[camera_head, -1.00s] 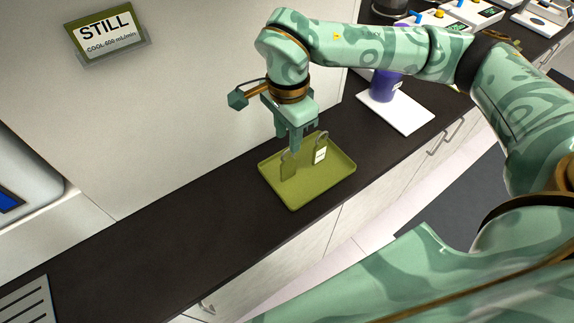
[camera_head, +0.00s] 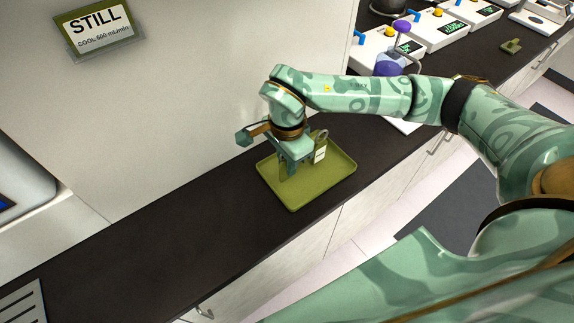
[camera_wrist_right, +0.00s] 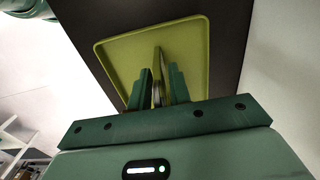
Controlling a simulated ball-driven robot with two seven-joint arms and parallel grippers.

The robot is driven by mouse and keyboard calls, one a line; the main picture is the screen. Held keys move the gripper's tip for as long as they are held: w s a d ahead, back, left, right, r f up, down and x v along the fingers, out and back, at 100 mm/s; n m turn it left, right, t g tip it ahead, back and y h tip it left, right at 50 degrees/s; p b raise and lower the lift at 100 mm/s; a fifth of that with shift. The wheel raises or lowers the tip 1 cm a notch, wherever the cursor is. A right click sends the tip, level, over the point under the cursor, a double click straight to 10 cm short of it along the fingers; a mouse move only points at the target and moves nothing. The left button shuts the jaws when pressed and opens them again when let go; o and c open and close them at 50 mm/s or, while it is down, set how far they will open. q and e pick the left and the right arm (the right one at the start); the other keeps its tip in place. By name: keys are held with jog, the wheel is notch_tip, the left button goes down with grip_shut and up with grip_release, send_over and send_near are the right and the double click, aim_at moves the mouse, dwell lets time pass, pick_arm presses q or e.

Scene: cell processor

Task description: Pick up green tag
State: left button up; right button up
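An olive-green tray (camera_head: 328,187) lies on the dark counter, and it also shows in the wrist view (camera_wrist_right: 190,36). A tag with a shackle and a white label (camera_head: 320,152) stands upright toward the tray's back right. My right gripper (camera_head: 287,171) points down inside the tray, left of that labelled tag. My left gripper is not in view.
A white wall panel with a STILL sign (camera_head: 100,28) rises behind the counter (camera_head: 150,240). Devices with yellow knobs (camera_head: 437,30) and a purple object (camera_head: 390,64) stand farther right.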

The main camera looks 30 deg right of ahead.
grip_shut()
jog(key=shift+r, duration=0.3)
notch_tip(320, 180, up, 2)
jog(key=shift+w+r+p, duration=0.1)
jog(key=shift+r+p, duration=0.1)
jog(key=shift+p, duration=0.1)
jog(key=s+d+r+p, duration=0.1)
jog(key=s+d+r, duration=0.4)
jog(key=s+r, duration=0.5)
jog(key=s, duration=0.3)
jog(key=shift+p, duration=0.3)
jog(key=shift+s+d, duration=0.1)
